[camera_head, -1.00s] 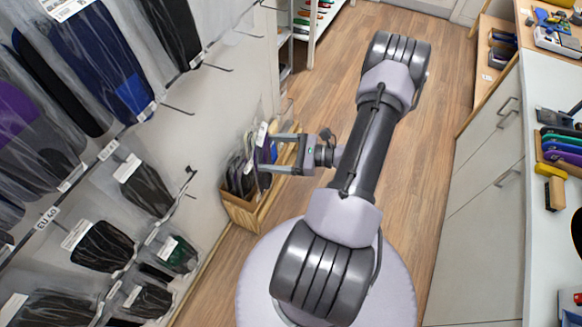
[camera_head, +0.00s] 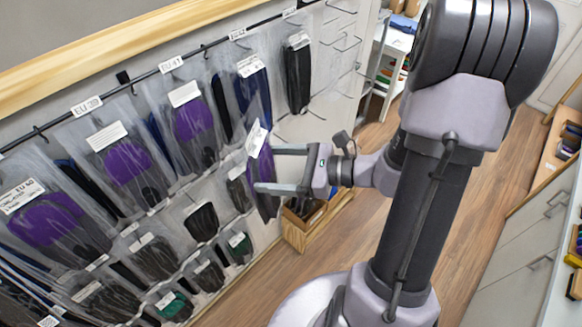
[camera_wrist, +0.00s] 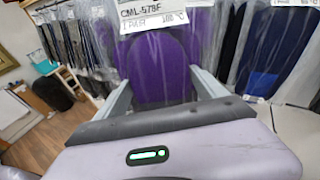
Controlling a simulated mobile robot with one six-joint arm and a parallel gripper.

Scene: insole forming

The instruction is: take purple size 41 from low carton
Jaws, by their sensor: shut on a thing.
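My gripper (camera_head: 256,169) is shut on a clear packet of purple insoles (camera_head: 265,182) in the head view. The packet hangs upright between the fingers, with its white label at the top. In the wrist view the purple packet (camera_wrist: 165,70) stands between the two fingers, and its label reads CML-578F, 1 PAIR. The size on it cannot be read. The low wooden carton (camera_head: 297,236) is on the floor below my gripper, with dark contents partly showing.
A wall rack (camera_head: 150,75) at the left holds several hanging insole packets, with tags such as EU 39 and EU 41. Other purple packets (camera_head: 193,120) hang there. Cabinets (camera_head: 520,235) stand at the right.

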